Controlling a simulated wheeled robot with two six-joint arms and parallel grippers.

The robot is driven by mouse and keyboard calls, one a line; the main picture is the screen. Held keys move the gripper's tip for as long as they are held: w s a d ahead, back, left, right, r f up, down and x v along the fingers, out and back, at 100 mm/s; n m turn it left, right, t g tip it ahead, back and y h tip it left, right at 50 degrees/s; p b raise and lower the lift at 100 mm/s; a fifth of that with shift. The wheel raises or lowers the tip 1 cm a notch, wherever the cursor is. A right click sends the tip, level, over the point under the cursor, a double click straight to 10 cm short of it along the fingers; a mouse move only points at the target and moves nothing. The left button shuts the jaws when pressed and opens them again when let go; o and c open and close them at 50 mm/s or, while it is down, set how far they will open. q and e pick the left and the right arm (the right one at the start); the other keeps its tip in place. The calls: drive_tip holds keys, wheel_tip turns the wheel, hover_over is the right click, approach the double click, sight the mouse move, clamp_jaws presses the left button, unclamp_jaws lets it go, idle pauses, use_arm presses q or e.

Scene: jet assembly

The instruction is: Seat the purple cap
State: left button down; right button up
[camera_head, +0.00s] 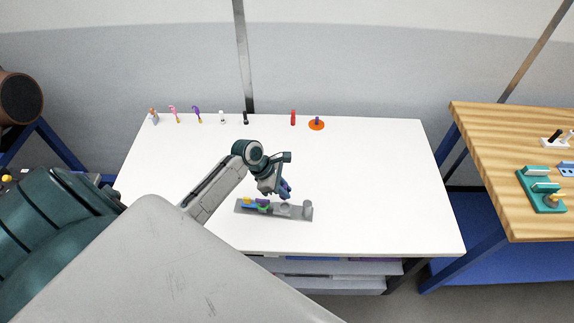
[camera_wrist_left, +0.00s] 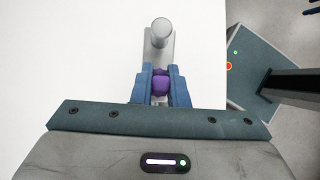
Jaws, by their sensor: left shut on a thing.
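The purple cap (camera_wrist_left: 160,83) sits between the blue fingers of my left gripper (camera_wrist_left: 161,80) in the left wrist view, and the gripper is shut on it. In the head view my left gripper (camera_head: 285,190) hangs just above the grey base plate (camera_head: 298,213) on the white table. A grey cylinder (camera_wrist_left: 161,32) stands on the plate beyond the cap; it also shows at the plate's right end in the head view (camera_head: 308,205). The cap's underside is hidden, so I cannot tell whether it touches the plate. My right gripper is not in view.
Yellow, blue and green parts (camera_head: 262,205) lie on the left half of the plate. Several small figures and an orange disc (camera_head: 316,125) stand along the table's back edge. The right side of the white table (camera_head: 380,190) is clear. A wooden table (camera_head: 500,130) stands at right.

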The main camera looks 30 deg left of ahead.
sight(285, 208)
use_arm(q)
drive_tip(key=shift+d+f, duration=0.15)
drive_tip(key=shift+f, duration=0.8)
drive_tip(key=shift+f+b, duration=0.35)
drive_tip(key=shift+f, duration=1.6)
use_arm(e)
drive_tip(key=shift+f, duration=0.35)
use_arm(q)
drive_tip(key=shift+p, duration=0.35)
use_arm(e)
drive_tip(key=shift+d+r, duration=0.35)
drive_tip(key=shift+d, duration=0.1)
use_arm(q)
drive_tip(key=shift+f, duration=0.4)
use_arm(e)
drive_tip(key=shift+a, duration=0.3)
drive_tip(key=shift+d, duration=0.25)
